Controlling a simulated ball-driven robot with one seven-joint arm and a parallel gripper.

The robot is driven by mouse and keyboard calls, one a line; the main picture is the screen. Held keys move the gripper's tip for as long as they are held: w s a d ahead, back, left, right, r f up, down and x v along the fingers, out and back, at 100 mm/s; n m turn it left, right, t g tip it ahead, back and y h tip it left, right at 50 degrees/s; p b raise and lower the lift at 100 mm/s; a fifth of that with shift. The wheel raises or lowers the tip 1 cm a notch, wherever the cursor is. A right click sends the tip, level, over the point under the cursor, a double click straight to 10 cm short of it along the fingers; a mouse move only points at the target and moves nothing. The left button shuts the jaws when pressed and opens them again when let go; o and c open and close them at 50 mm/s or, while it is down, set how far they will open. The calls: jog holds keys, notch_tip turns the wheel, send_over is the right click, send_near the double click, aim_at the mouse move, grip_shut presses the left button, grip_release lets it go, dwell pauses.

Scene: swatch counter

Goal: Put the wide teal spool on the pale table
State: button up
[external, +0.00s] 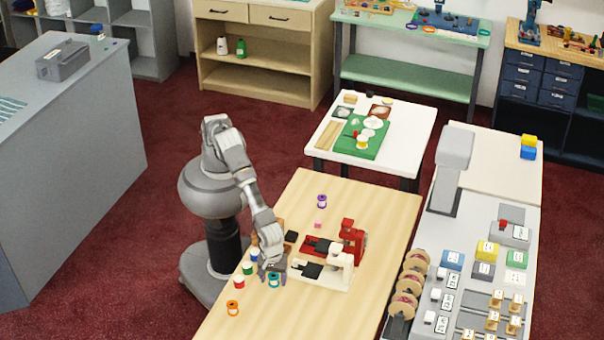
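A teal spool (274,281) with pale flanges stands on the light wooden table (372,207), near its left edge. My gripper (273,270) points down right at this spool, with its fingers around or just above the spool's top. The view is too small to tell whether the fingers touch it or how far apart they are. A pale, whitish table (326,129) stands behind the wooden one. It bears a green board (372,151), a yellow-and-white spool (362,142) and several small items.
Orange (233,308), red (238,282) and blue spools stand close to my gripper on the left. A white sewing machine (335,272) and a red one (352,240) stand to the right. A purple spool (322,201) stands farther back.

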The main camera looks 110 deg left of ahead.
aim_at(274, 276)
notch_tip(274, 276, up, 12)
jog(key=p, duration=0.4)
jog(key=shift+r, duration=0.15)
jog(key=w+a+r+m+t+h, duration=0.1)
jog(key=w+a+r+m+t, duration=0.2)
jog(key=a+r, duration=0.7)
jog(key=w+a+r+m+t+h, duration=0.1)
jog(key=w+a+r+m+t, duration=0.15)
jog(key=w+a+r, duration=0.7)
jog(key=w+a+r+m+t+h, duration=0.15)
jog(key=a+r+m, duration=0.25)
jog(key=r, duration=1.1)
jog(key=s+a+r+m+t+y, duration=0.1)
jog(key=s+a+r+m+t, duration=0.1)
jog(key=s+a+r, duration=0.3)
jog(key=s+a+r+m+t+y, duration=0.1)
jog(key=s+a+r+m+t, duration=0.2)
jog(key=a+r, duration=0.6)
jog(key=s+a+r+m+t+y, duration=0.1)
jog(key=s+a+r+m+t, duration=0.2)
jog(key=r, duration=0.9)
jog(key=s+a+m, duration=0.2)
jog(key=s+a, duration=0.2)
jog(key=shift+s+a, duration=0.3)
jog(key=shift+a, duration=0.05)
